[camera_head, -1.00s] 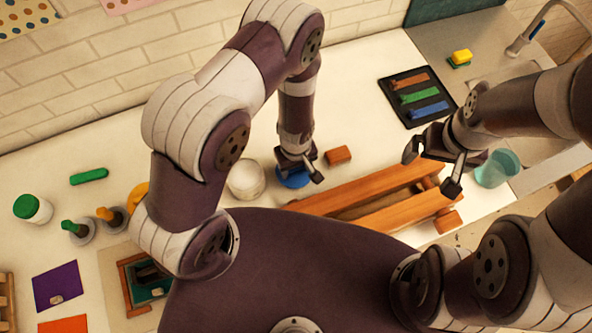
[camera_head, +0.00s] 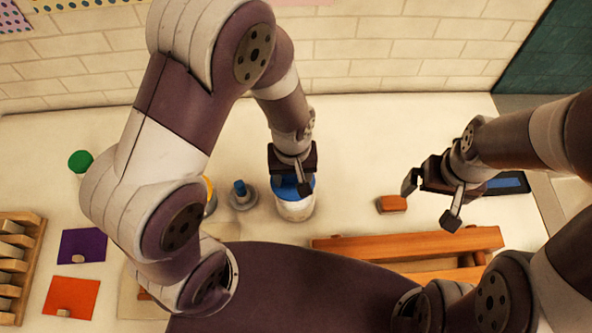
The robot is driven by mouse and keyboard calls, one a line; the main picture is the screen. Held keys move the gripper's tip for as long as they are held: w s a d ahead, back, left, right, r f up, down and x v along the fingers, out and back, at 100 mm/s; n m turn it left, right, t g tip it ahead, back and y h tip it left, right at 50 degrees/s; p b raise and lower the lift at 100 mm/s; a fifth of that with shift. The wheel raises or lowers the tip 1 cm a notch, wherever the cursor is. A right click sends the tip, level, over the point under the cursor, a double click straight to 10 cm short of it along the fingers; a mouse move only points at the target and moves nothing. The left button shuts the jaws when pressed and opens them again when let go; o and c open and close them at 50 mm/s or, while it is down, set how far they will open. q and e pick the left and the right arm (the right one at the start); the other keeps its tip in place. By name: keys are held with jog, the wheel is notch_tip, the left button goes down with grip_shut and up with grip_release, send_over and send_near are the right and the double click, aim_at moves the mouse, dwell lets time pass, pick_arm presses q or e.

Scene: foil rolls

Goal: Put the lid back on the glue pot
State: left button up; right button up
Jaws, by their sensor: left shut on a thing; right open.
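The glue pot (camera_head: 295,210) is a white tub standing on the pale worktop, right of the middle of my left arm. The blue lid (camera_head: 287,190) is over its mouth, under my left gripper (camera_head: 291,176). My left gripper is shut on the lid and hides part of it. I cannot tell whether the lid is fully seated or slightly above the rim. My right gripper (camera_head: 431,202) is open and empty, in the air to the right of the pot.
A brown block (camera_head: 392,204) lies right of the pot, with a long wooden frame (camera_head: 405,244) in front. A blue-topped grey holder (camera_head: 241,196) stands close left of the pot. A green-lidded jar (camera_head: 80,161), purple card (camera_head: 82,246), orange card (camera_head: 71,297) and wooden rack (camera_head: 12,262) are further left.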

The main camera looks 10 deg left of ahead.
pick_arm(q)
jog(key=shift+d+f, duration=0.25)
jog(key=shift+f, duration=0.05)
notch_tip(320, 180, down, 5)
jog(key=b, duration=0.4)
jog(key=shift+r+b, duration=0.1)
jog(key=shift+b, duration=0.3)
jog(key=shift+f, duration=0.3)
jog(key=shift+w+d+f+b, duration=0.1)
jog(key=shift+d+f+b, duration=0.1)
jog(key=shift+b, duration=0.1)
jog(key=shift+a, duration=0.15)
jog(key=shift+r+p, duration=0.1)
jog(key=shift+p, duration=0.3)
jog(key=shift+f, duration=0.2)
dwell(0.5)
